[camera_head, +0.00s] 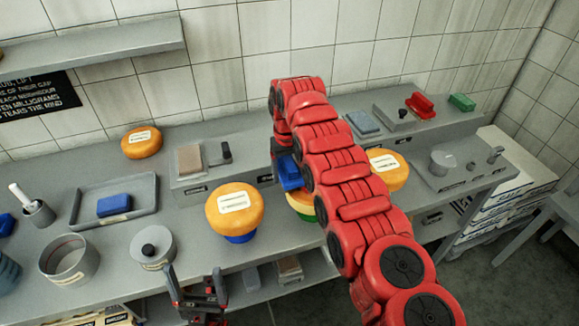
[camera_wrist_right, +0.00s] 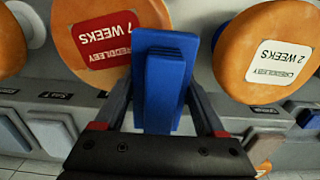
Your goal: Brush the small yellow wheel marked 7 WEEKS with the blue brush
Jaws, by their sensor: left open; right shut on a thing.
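My right gripper (camera_head: 283,160) is shut on the blue brush (camera_wrist_right: 162,75), held above the bench; the brush also shows in the head view (camera_head: 290,172). In the head view, orange-yellow wheels stand on a blue base (camera_head: 238,222), behind my right arm (camera_head: 303,205), at right (camera_head: 395,182) and at back left (camera_head: 141,150). Their labels are too small to read. My left gripper (camera_head: 195,290) is open and empty at the front edge.
A grey tray (camera_head: 84,216) with a blue block (camera_head: 114,206) lies at left. A lidded pot (camera_head: 152,252), an open pot (camera_head: 85,268) and a mortar (camera_head: 40,212) stand near the front left. Red (camera_head: 420,105) and green (camera_head: 462,102) items lie at back right.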

